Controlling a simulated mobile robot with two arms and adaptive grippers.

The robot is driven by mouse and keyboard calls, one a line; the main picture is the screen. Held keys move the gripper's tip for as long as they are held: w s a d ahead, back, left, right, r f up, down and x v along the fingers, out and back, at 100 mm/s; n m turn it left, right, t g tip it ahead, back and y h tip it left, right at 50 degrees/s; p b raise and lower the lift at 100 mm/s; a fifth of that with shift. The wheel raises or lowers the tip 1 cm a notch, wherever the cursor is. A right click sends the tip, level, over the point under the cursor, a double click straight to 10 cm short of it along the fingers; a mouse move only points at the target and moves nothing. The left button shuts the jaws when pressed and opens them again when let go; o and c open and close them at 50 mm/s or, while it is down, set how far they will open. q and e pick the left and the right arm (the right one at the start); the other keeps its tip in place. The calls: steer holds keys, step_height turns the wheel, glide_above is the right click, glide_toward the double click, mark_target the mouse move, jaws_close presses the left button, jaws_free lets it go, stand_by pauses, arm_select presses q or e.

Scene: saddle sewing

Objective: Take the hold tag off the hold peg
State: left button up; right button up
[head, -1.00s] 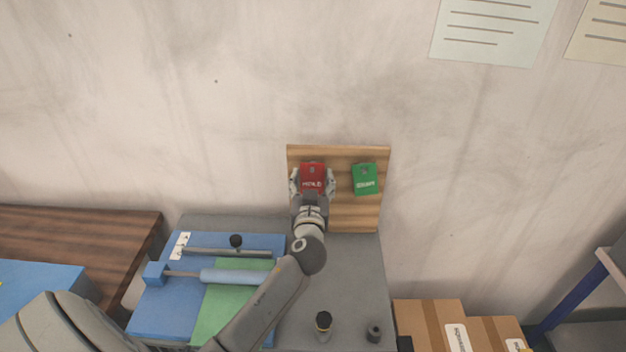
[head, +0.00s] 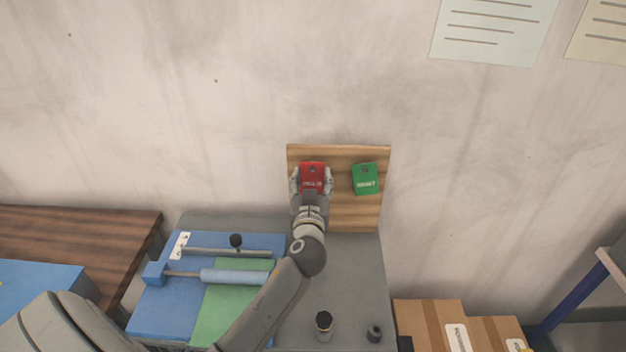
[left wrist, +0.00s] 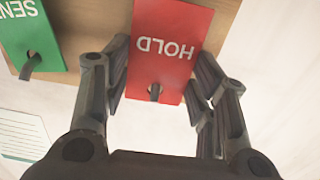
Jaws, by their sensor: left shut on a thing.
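The red hold tag (head: 312,171) is in front of the left side of an upright wooden board (head: 355,217). My left gripper (head: 312,182) is shut on the tag, with one finger at each side edge. In the left wrist view the tag (left wrist: 168,45) appears upside down, its white HOLD lettering facing the camera. The dark end of the hold peg (left wrist: 154,91) shows at the tag's hole. I cannot tell how far the tag sits along the peg. My right gripper is not in view.
A green tag (head: 365,180) hangs on a peg to the right on the board. Below, a grey bench (head: 355,275) carries a blue and green fixture with a roller (head: 235,277), a small black-topped item (head: 323,322) and a dark ring (head: 374,332). Cardboard boxes (head: 430,318) stand at the lower right.

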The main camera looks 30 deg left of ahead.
arm_select(q)
steer(key=shift+s+d, duration=0.2)
steer(key=shift+s, duration=0.05)
steer(key=shift+s+d+r, duration=0.25)
steer(key=shift+s+d, duration=0.2)
steer(key=shift+s, duration=0.25)
steer(key=b+v, duration=0.1)
steer(key=v, duration=0.5)
stand_by(1.0)
steer(key=shift+r, duration=0.15)
steer(key=shift+d, duration=0.15)
